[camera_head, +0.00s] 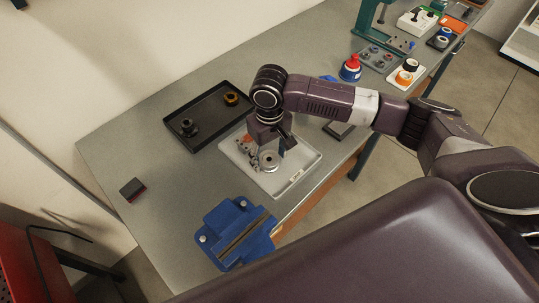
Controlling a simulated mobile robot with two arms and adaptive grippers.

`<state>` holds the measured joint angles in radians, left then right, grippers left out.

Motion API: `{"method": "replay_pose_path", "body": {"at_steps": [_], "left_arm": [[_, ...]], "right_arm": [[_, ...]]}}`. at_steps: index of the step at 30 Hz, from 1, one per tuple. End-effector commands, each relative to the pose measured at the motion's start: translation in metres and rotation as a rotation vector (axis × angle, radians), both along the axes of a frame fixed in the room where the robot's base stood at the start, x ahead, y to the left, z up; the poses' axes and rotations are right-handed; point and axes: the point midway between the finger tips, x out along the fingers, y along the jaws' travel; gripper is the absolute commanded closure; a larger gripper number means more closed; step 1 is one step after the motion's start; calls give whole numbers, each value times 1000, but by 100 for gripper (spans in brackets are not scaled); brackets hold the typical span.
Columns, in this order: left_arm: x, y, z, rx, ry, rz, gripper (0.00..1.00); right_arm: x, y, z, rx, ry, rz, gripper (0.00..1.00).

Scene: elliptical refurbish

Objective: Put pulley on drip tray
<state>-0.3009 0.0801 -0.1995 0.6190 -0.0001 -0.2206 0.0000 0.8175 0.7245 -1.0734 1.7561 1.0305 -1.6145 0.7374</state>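The black drip tray (213,138) lies on the grey workbench. A dark round part (188,128) and a bronze ring-shaped part (231,98) sit in it. A silver round part (269,161), which looks like the pulley, is at the white parts tray (301,157) beside the drip tray. My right gripper (268,150) points down over the white tray, right at the silver part. The wrist hides its fingers in part, so I cannot tell whether it grips the part. My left gripper is not in view.
A blue vise (236,232) stands at the bench's front edge. A small dark red-edged block (132,189) lies at the left. A red-topped blue container (351,68), a green press (368,22) and several small part trays stand toward the back right. Bench left of the drip tray is clear.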

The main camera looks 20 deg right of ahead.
Motion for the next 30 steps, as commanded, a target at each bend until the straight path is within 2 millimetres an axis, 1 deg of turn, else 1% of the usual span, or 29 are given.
{"method": "replay_pose_path", "body": {"at_steps": [9,13,17,24,27,30], "left_arm": [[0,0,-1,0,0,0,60],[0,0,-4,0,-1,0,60],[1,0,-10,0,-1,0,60],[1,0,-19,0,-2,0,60],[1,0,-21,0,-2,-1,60],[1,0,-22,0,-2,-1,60]], "right_arm": [[0,0,1,0,-1,0,41],[1,0,12,1,-2,1,41],[1,1,36,2,-5,1,41],[2,1,88,2,-6,0,41],[1,0,104,1,-4,0,41],[1,0,115,0,-1,-1,41]]}}
